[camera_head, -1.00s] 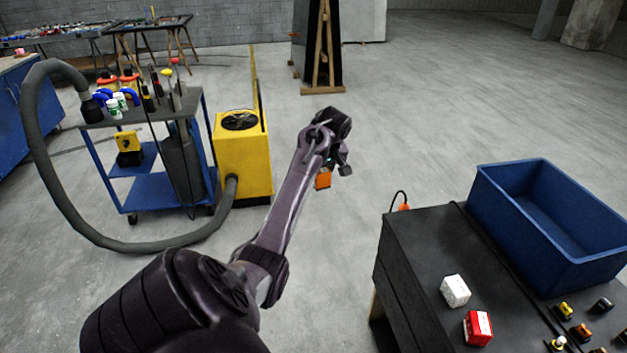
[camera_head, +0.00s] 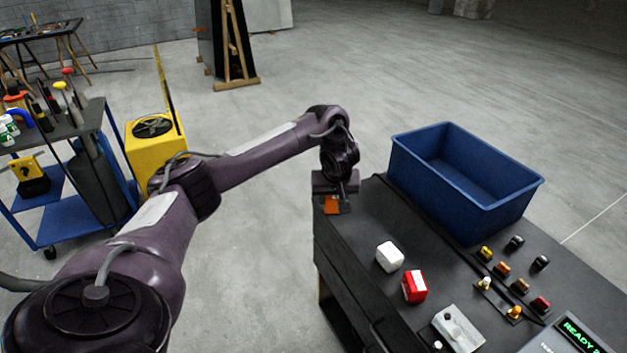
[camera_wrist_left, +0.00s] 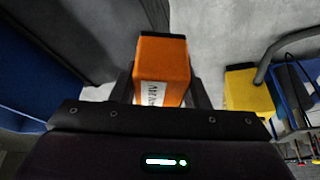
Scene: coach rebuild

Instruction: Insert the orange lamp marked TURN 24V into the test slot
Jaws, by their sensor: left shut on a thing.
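My left gripper (camera_head: 333,204) is shut on an orange lamp (camera_head: 332,205) at the far left corner of the black bench (camera_head: 352,228). In the left wrist view the orange lamp (camera_wrist_left: 163,62) sits between the two fingers, with part of a white label showing; its text is not fully readable. A white lamp block (camera_head: 390,256) and a red one (camera_head: 415,286) stand on the bench. A grey box with a round knob-like top (camera_head: 458,328) and a tester with a green "READY" display (camera_head: 578,336) are at the near right. I cannot tell which part is the test slot. My right gripper is not in view.
A blue bin (camera_head: 465,180) stands at the bench's back. Several small coloured parts (camera_head: 503,268) lie right of the lamps. A yellow machine (camera_head: 155,140) and a blue cart (camera_head: 75,170) stand on the floor at left. The bench's left part is mostly clear.

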